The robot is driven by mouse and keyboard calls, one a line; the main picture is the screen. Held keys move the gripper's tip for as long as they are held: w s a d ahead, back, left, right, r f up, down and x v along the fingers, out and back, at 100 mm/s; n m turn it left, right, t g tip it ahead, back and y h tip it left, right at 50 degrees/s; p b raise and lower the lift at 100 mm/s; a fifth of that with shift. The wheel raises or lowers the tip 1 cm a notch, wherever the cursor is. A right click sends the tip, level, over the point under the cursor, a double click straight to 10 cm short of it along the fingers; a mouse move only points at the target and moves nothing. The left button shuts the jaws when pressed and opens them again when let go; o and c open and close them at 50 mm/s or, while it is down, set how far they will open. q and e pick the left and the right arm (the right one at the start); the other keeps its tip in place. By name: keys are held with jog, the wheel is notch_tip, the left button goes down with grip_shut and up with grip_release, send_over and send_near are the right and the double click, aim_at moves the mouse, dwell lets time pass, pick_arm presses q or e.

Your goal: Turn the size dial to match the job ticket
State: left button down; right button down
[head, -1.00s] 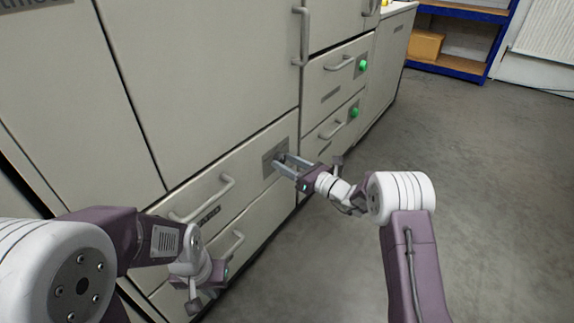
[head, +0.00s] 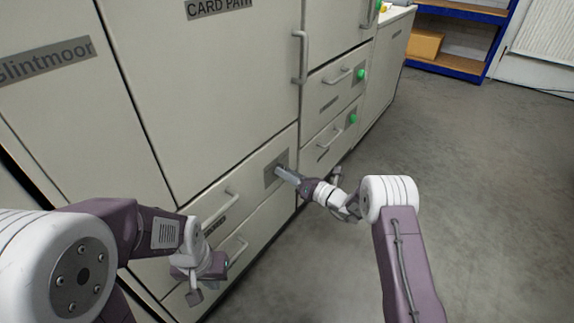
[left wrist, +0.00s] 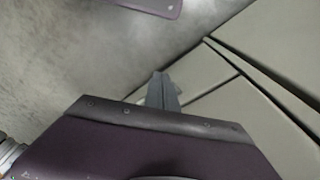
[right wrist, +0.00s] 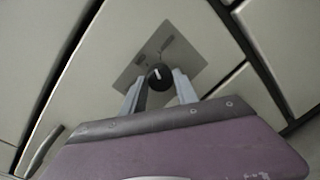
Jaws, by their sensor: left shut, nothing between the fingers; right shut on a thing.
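The size dial (right wrist: 159,77) is a small black round knob with a white mark, on a grey plate (right wrist: 138,62) in the right wrist view. The plate (head: 271,178) also shows on an upper drawer front in the head view. My right gripper (head: 281,171) reaches the plate there and hides the dial. In the right wrist view its two fingers (right wrist: 158,88) are shut on the dial, one on each side. My left gripper (head: 195,297) hangs low by the left drawers; its fingers (left wrist: 162,90) are together and empty. I cannot make out a job ticket.
The pale cabinet has drawer handles (head: 220,212) close to my left arm and a tall door handle (head: 301,57). Two green knobs (head: 353,118) sit on drawers farther right. The grey floor (head: 480,200) on the right is clear. Blue shelving (head: 440,62) stands at the back.

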jog(key=shift+m+g+p, duration=0.3)
jog(key=shift+m+p, duration=1.75)
jog(key=shift+m, duration=0.15)
jog(key=c, duration=0.9)
grip_release()
